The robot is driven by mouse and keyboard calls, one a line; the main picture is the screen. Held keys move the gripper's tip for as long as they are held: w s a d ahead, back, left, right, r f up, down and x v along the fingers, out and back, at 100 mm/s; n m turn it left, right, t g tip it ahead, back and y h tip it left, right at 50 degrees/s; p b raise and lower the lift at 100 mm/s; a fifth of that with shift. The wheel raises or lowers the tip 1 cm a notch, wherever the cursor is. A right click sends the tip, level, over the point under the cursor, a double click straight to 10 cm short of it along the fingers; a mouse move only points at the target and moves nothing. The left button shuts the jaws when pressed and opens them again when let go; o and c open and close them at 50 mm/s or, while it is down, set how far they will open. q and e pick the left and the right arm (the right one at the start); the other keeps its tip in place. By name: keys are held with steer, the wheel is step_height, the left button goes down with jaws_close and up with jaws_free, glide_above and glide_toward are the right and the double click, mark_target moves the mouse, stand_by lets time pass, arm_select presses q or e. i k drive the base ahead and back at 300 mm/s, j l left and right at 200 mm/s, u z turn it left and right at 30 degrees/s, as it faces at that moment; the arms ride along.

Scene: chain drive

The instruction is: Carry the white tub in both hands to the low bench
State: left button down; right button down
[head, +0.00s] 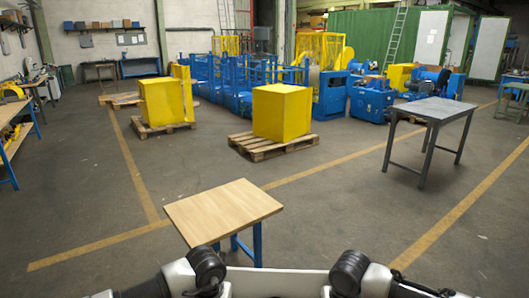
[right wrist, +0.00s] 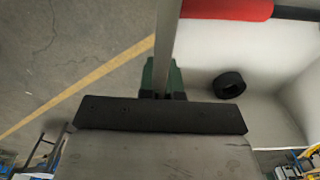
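The white tub (head: 276,283) shows as a pale strip at the bottom of the head view, between my two wrists; most of it is cut off. In the right wrist view its inside (right wrist: 285,60) holds a black ring (right wrist: 228,85) and a red thing with a dark end (right wrist: 225,8). My right gripper (right wrist: 161,80) has its green-backed fingers closed on the tub's thin wall. My left wrist is at the tub's left end, but its fingers are hidden. A low bench (head: 222,210) with a wooden top and blue legs stands just ahead, its top bare.
A grey metal table (head: 432,112) stands at right. Yellow blocks (head: 282,112) sit on wooden pallets (head: 262,148) farther back, before blue machinery (head: 330,95). Concrete floor around the bench is clear, crossed by yellow lines.

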mark_target(223, 206)
steer(key=i, duration=1.2)
steer(key=i+l+u, duration=0.1)
steer(key=i, duration=1.1)
steer(key=i+l, duration=0.1)
steer(key=i, duration=1.1)
steer(key=u, duration=1.25)
